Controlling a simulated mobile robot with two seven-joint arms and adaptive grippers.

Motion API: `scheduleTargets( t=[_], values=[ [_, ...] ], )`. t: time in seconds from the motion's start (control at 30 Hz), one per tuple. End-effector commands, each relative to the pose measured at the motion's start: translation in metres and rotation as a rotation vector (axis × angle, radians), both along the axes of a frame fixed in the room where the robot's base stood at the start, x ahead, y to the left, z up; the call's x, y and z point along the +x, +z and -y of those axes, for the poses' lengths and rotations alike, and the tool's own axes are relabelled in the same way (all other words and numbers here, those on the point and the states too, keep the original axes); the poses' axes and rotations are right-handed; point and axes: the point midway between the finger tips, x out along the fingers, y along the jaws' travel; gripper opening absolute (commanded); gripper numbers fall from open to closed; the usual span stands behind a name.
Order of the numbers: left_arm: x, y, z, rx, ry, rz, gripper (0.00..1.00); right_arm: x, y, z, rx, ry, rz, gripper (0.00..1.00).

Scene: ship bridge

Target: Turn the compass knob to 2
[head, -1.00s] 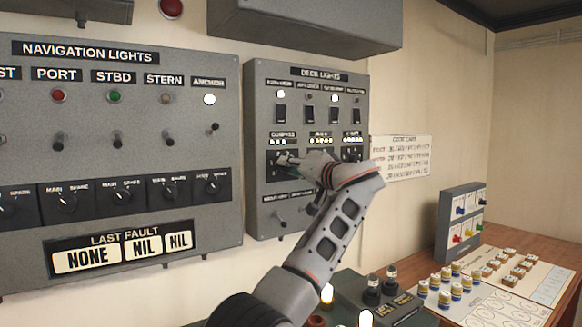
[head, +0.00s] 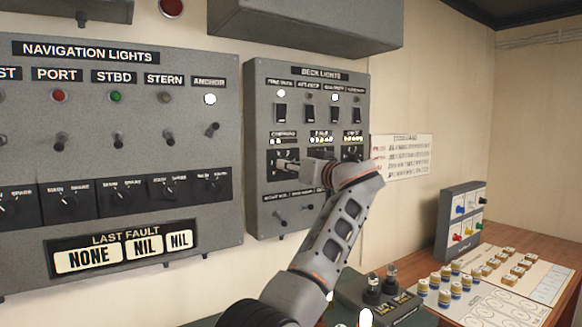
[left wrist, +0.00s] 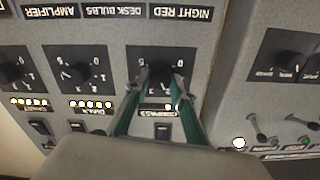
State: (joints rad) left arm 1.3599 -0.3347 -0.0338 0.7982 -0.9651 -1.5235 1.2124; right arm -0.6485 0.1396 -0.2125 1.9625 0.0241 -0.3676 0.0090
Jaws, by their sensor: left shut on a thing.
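The compass knob (left wrist: 160,74) is a dark round knob on a black plate, upside down in the left wrist view, with the compass label (left wrist: 155,132) beside it. Two lamps (left wrist: 173,106) near that label are lit. The green fingers of my left gripper (left wrist: 160,80) are shut on the knob, one on each side. In the head view my left gripper (head: 282,164) reaches the leftmost knob on the deck lights panel (head: 258,100), under the compass label (head: 283,134). The fingers hide part of the dial, and I cannot read where the pointer stands. My right gripper is not in view.
Two similar knobs (left wrist: 78,73) sit in the same row. Toggle switches (head: 282,216) stick out below.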

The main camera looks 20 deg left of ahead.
Motion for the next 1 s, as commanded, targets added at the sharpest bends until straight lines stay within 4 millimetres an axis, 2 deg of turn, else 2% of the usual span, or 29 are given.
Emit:
scheduleTargets(
  t=[0.33,0.37,0.4,0.43,0.8,0.87,1.0],
  values=[
    [0.0,-0.004,0.001,-0.004,0.0,-0.005,0.02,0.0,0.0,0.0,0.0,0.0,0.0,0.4],
    [0.0,-0.004,0.001,-0.003,0.0,-0.006,0.26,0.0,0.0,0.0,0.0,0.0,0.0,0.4],
    [0.001,-0.004,0.001,-0.003,0.0,-0.006,0.37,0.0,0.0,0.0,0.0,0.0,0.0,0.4],
    [0.001,-0.004,0.001,-0.003,0.0,-0.005,0.41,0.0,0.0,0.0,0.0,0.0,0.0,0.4],
    [0.0,0.001,0.0,-0.001,0.0,0.0,0.41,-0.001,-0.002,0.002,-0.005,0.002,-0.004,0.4],
    [0.0,0.006,0.0,-0.001,0.0,0.0,0.41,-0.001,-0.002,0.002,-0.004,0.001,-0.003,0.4],
    [0.0,0.027,0.001,-0.001,0.0,0.003,0.41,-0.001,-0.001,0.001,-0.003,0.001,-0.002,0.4]
  ],
)
